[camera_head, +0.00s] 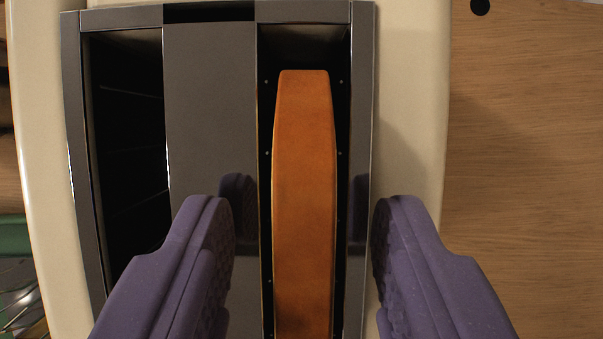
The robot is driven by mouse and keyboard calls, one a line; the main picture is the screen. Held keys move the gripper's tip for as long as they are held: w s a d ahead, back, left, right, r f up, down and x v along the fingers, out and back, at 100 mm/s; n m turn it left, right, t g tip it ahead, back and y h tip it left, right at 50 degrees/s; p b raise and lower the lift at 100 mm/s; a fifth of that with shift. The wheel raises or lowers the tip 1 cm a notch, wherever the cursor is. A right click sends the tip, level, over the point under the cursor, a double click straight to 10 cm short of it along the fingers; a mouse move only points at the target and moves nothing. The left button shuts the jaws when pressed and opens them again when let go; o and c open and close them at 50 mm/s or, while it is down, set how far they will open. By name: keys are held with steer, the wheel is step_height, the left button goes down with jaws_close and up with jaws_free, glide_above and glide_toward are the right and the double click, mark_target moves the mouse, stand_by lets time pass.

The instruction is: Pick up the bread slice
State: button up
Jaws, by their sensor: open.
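The bread slice (304,180) is orange-brown and stands on edge in the right slot of a cream toaster (412,95) with a dark metal top. Its lower end runs out of the picture. My gripper (304,225) is open above the toaster. One purple finger is left of the slice, over the metal strip between the slots. The other is right of the slice, over the toaster's right rim. Clear gaps show between both fingers and the slice. I cannot tell how far the fingertips are above the toaster top.
The toaster's left slot (125,140) is dark and looks empty. A wooden surface (525,150) lies to the right, bare except for a small dark round spot at its top. A green item (14,240) and shiny metal items show at the lower left edge.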

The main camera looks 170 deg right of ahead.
steer(key=shift+c, duration=0.4)
jaws_close()
steer(key=shift+r, duration=0.1)
